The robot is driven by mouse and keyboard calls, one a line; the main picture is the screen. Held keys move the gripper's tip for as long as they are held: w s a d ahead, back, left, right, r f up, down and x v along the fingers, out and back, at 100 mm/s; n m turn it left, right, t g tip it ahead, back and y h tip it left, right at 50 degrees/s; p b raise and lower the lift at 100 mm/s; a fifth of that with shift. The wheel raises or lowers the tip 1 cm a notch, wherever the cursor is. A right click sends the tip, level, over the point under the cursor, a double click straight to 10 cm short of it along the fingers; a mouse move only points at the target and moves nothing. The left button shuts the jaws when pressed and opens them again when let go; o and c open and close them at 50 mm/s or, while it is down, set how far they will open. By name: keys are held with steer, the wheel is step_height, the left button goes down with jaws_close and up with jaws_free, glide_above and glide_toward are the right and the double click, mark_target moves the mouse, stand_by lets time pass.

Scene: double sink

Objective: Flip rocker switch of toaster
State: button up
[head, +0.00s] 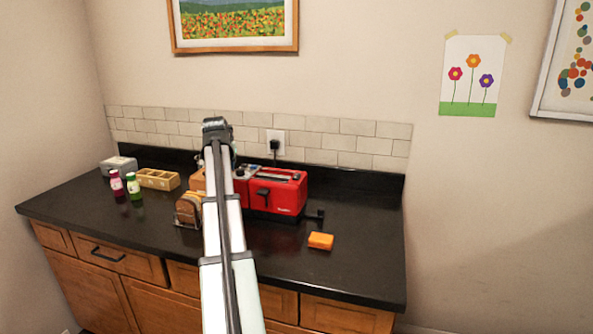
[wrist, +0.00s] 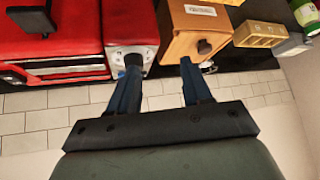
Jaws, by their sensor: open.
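The red toaster (head: 285,193) stands on the dark counter, with slots on top and a black lever (head: 263,192) on its front. It also shows at the left of the wrist view (wrist: 55,30). A narrower red unit (head: 242,187) sits just left of it; in the wrist view this unit (wrist: 130,22) has a small dark knob-like part near my left finger. My gripper (wrist: 160,63) is open and empty, its fingers spanning the gap between that unit and a wooden box. In the head view my arm mostly hides it. I cannot make out the rocker switch clearly.
The wooden box (wrist: 197,30) with a dark knob is beside my right finger. A bread rack (head: 188,210), two bottles (head: 125,186), a divided tray (head: 158,179) and an orange sponge (head: 320,241) are on the counter. A tiled wall (head: 355,142) stands behind. The right counter is mostly clear.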

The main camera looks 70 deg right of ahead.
steer(key=s+d+r+m+g+y, duration=0.1)
steer(key=s+d+r, duration=0.2)
steer(key=s, duration=0.3)
steer(key=s+d+r+m+g, duration=0.1)
steer(key=s+d+r, duration=0.15)
steer(key=s, duration=0.45)
steer(key=m+g+y, duration=0.1)
steer(key=m+y, duration=0.1)
glide_toward(297, 174)
steer(key=x, duration=0.7)
steer(key=shift+f, duration=0.15)
steer(key=shift+c, duration=0.3)
